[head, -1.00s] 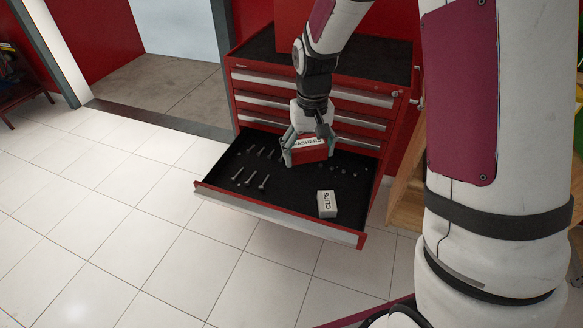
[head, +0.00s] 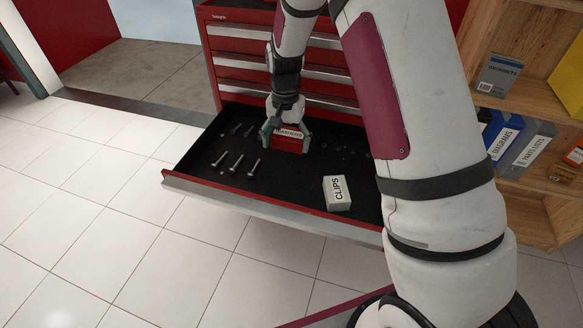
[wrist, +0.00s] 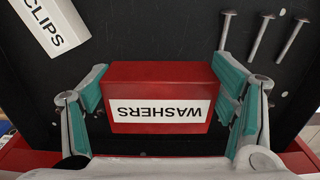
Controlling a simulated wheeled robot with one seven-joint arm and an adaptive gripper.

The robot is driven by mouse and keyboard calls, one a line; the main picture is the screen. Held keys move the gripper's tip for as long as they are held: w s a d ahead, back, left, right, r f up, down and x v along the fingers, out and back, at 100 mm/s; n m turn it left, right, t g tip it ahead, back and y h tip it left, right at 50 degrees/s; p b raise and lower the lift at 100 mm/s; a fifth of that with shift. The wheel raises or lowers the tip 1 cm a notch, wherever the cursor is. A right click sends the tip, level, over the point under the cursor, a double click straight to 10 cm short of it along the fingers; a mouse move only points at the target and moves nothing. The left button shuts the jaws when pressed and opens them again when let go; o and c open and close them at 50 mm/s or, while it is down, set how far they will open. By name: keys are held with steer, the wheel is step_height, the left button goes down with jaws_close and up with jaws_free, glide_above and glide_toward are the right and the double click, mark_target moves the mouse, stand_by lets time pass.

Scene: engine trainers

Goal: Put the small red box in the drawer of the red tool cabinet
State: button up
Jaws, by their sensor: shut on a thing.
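The small red box (head: 289,141), labelled WASHERS, is between the fingers of my gripper (head: 285,136), over the black floor of the open drawer (head: 225,192). In the wrist view the red box (wrist: 160,75) fills the space between the teal finger pads of my gripper (wrist: 162,98), which is shut on it. The box is low in the drawer; I cannot tell whether it touches the drawer floor. The red tool cabinet (head: 235,46) stands behind, with its upper drawers closed.
A white CLIPS box (head: 337,193) lies near the drawer's front, and several bolts (head: 237,163) lie at left. Small parts lie at the right rear. A wooden shelf (head: 535,98) with binders stands at right. Bare drawer floor lies between bolts and CLIPS box.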

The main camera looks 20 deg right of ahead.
mark_target(287, 175)
step_height(287, 175, down, 11)
steer(key=b, duration=0.2)
steer(key=shift+w+r+b, duration=0.1)
steer(key=shift+r+b, duration=0.1)
steer(key=shift+b, duration=0.15)
steer(key=o, duration=1.2)
steer(key=shift+f, duration=0.1)
step_height(287, 175, up, 12)
steer(key=p, duration=0.3)
steer(key=shift+r, duration=0.25)
